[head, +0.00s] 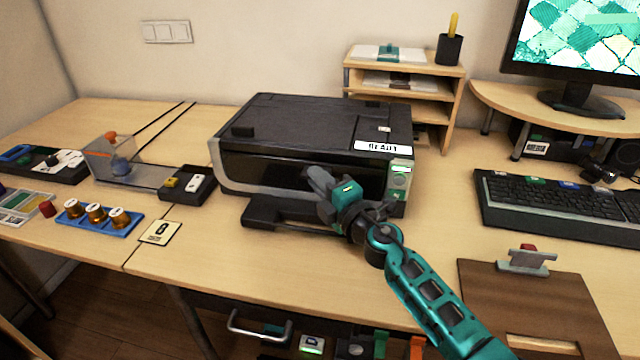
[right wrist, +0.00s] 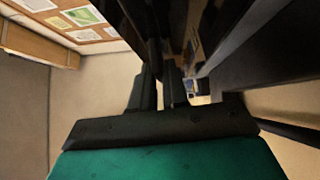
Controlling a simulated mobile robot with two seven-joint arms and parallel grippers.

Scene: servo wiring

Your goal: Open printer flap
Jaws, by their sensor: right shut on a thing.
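The black printer (head: 310,115) stands on the wooden desk, with a label reading "READY" above a small green-lit panel at its front right. Its front flap (head: 250,170) is dark with a grey lower edge and looks upright. My right gripper (head: 315,182) is at the front of the printer and shut on the flap; the fingers hide the place of contact. In the right wrist view, the gripper's two dark fingers (right wrist: 162,80) stand close together beside dark printer surfaces. My left gripper is not in view.
A black tray (head: 265,213) juts out below the printer front. A keyboard (head: 560,205) and a clipboard (head: 535,300) lie to the right. A wooden shelf (head: 405,82) stands behind. Blue holder (head: 100,218) with copper spools and a card (head: 160,232) lie left.

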